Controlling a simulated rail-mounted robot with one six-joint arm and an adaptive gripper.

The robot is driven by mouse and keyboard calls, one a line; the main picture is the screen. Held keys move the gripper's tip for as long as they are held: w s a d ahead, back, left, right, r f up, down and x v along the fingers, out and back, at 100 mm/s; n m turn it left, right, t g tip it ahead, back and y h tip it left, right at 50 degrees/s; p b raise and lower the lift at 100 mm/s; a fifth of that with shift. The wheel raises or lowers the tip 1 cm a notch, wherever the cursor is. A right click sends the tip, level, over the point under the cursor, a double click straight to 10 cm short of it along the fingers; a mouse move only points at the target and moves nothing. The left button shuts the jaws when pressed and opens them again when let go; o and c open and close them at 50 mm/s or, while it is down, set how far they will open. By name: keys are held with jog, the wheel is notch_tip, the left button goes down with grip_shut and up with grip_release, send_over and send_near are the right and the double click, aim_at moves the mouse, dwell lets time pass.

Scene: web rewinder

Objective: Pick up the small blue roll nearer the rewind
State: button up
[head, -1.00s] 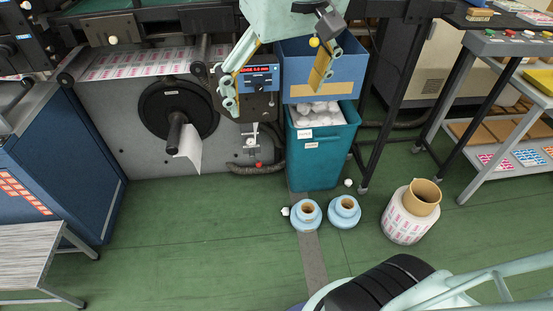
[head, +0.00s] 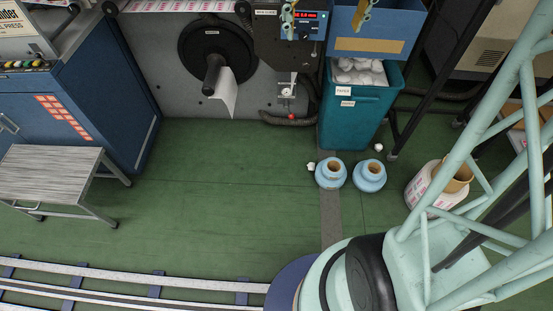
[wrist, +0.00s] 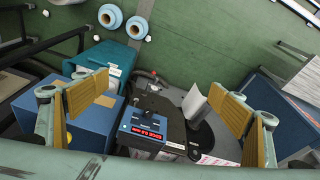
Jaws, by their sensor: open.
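Two small blue rolls with brown cores stand on the green floor in front of the teal bin. The left roll (head: 331,174) is nearer the rewind shaft (head: 213,75); the other roll (head: 369,176) is just to its right. In the wrist view the nearer roll (wrist: 137,27) and the other roll (wrist: 112,16) lie at the top, beyond my fingertips. My gripper (wrist: 158,88) is open and empty, its yellow-padded fingers wide apart. In the head view only its fingertips (head: 325,16) show at the top edge, above and behind the rolls.
The teal bin (head: 346,122) of white waste stands behind the rolls, with a blue box (head: 371,22) above it. A larger printed roll (head: 420,186) is at right. A grey step stool (head: 50,170) and rails (head: 120,280) are left.

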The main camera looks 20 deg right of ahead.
aim_at(335, 164)
jog(key=w+d+f+m, duration=0.1)
jog(key=w+d+f, duration=0.5)
jog(key=f, duration=0.2)
jog(key=w+d+f, duration=0.6)
jog(key=f, duration=0.2)
jog(key=w+d+f, duration=0.1)
jog(key=d+f, duration=0.3)
jog(key=f, duration=0.4)
jog(key=w+d+f+m+g+p, duration=0.1)
jog(key=d+f, duration=0.3)
jog(key=f, duration=0.3)
jog(key=w+d+f, duration=0.1)
jog(key=d+f, duration=0.3)
jog(key=f, duration=0.4)
notch_tip(335, 164, down, 23)
jog(key=w+d+m+p, duration=0.2)
jog(key=d+m, duration=0.1)
jog(key=s+f+m+p, duration=0.1)
jog(key=s+f, duration=0.2)
jog(key=f, duration=0.9)
jog(key=s+f+m+p, duration=0.1)
jog(key=s+f, duration=0.3)
jog(key=f, duration=0.7)
jog(key=shift+s+a+f+g, duration=0.15)
jog(key=shift+a+f+g, duration=0.15)
jog(key=shift+f, duration=0.1)
